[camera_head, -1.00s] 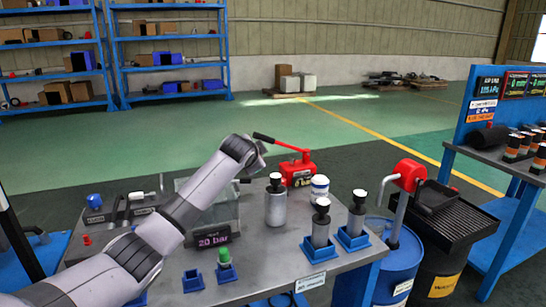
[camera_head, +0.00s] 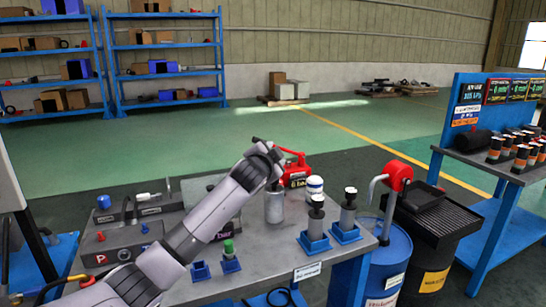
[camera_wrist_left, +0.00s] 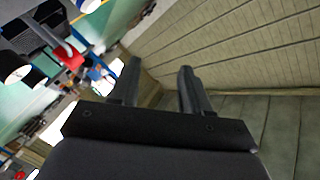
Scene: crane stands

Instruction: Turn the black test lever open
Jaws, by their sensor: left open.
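A block with thin levers stands at the left of the grey bench. A dark upright lever (camera_head: 126,209) shows on it, small and hard to make out; I cannot tell for sure that it is the black test lever or how it is turned. My left arm crosses the bench, and its wrist end is by the red hand pump (camera_head: 294,168), right of the block. In the left wrist view my left gripper (camera_wrist_left: 160,66) has its two dark fingers apart, with nothing between them. My right gripper is not in view.
A green-topped piece (camera_head: 229,248) sits near the front. A blue drum (camera_head: 384,262) stands beside the bench. My arm hides the bench middle.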

